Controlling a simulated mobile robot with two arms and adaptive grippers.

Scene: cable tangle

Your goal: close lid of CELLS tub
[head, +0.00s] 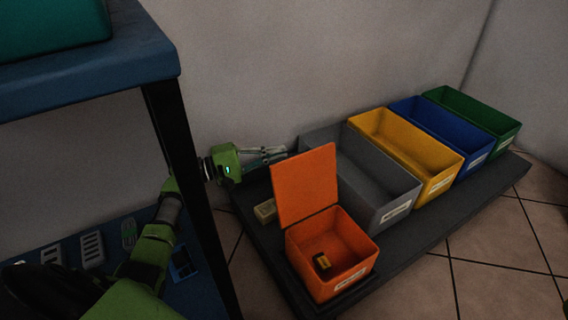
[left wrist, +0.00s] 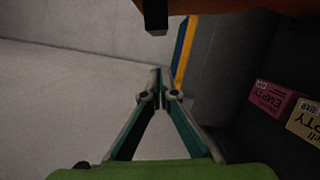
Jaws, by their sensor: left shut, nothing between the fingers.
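The orange tub (head: 352,272) stands at the near end of a dark platform; its front label is too small to read. Its orange lid (head: 305,187) stands open, roughly upright at the tub's back-left edge. A small dark and yellowish item (head: 322,262) lies inside the tub. My left gripper (head: 284,151) is shut and empty, behind the lid's upper left corner and apart from it as far as I can see. In the left wrist view the closed fingertips (left wrist: 160,90) hold nothing, and an orange surface, likely the lid (left wrist: 240,6), crosses the top. My right gripper is out of view.
Grey (head: 385,195), yellow (head: 440,175), blue (head: 470,150) and green (head: 505,128) bins line the platform (head: 430,235). A tan box (head: 265,211) sits behind the lid; a pink box (left wrist: 272,98) shows beside it in the wrist view. A blue shelf (head: 100,85) with a dark post (head: 185,160) stands left.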

